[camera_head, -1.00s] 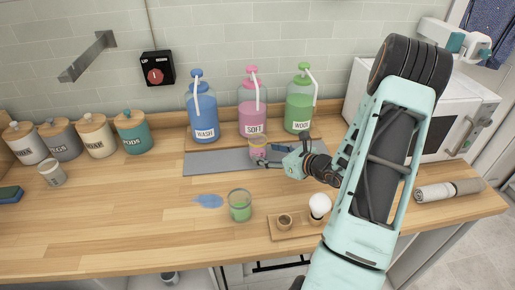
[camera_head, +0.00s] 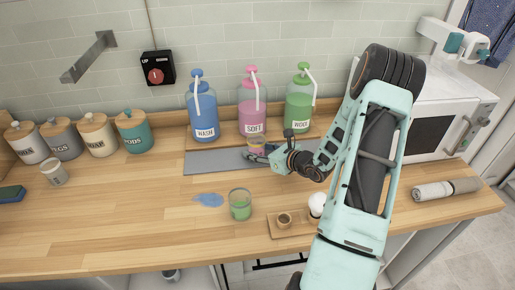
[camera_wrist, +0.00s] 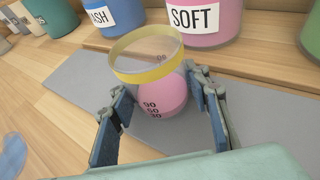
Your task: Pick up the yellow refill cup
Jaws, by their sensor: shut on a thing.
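The yellow refill cup (camera_head: 256,143) is a clear cup with a yellow band and pink contents. It is at the grey mat (camera_head: 210,161), in front of the pink SOFT bottle (camera_head: 252,115). In the wrist view the cup (camera_wrist: 147,73) sits between my two fingers, and its markings face me. My gripper (camera_head: 259,153) is shut on the cup, reaching in from the right; the fingers (camera_wrist: 164,98) flank it in the wrist view. The fingers partly hide the cup in the head view. I cannot tell whether its base touches the mat.
A blue WASH bottle (camera_head: 203,112) and a green WOOL bottle (camera_head: 299,108) flank the SOFT bottle. A wooden tray (camera_head: 294,230) lies below my arm. The counter's left front is clear.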

